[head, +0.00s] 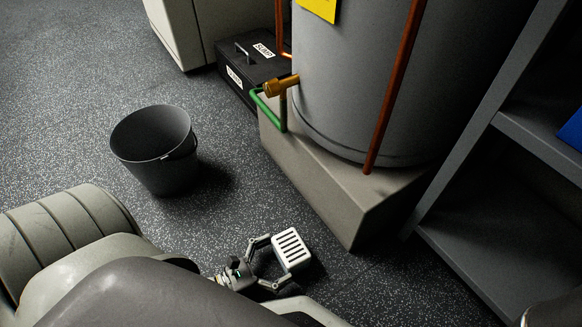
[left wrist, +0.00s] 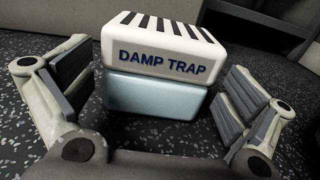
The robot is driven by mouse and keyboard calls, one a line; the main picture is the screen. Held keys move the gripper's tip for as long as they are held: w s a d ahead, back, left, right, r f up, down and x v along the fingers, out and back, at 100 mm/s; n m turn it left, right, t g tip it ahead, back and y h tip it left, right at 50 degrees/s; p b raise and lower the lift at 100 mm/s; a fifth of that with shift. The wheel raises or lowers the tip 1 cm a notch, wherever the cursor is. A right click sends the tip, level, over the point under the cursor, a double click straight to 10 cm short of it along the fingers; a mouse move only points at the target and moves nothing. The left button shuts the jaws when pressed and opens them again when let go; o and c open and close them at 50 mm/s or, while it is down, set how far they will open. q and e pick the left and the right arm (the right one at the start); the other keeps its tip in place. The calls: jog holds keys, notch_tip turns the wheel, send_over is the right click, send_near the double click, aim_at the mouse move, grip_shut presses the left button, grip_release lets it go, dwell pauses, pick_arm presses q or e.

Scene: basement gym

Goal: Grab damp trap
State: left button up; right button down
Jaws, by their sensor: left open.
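The damp trap (head: 291,250) is a small box with a white slotted lid, standing on the speckled floor near the tank's plinth. In the left wrist view the damp trap (left wrist: 158,70) shows its name on the lid and a pale blue lower part. My left gripper (head: 270,263) is open around it in the head view. In the left wrist view the two fingers of my left gripper (left wrist: 155,100) stand on either side of the box, with gaps between the pads and its sides. My right gripper is not in view.
A dark bucket (head: 155,150) stands on the floor at left. A grey tank (head: 365,90) with copper pipes sits on a plinth (head: 330,195) behind the trap. A black case (head: 250,62) labelled sump lies behind. Grey shelving (head: 500,200) stands at right.

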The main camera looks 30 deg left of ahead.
aim_at(291, 251)
pick_arm(q)
jog(key=b+x, duration=0.1)
jog(key=x, duration=0.3)
jog(key=shift+w, duration=0.15)
jog(key=c, duration=0.9)
jog(key=shift+c, duration=0.2)
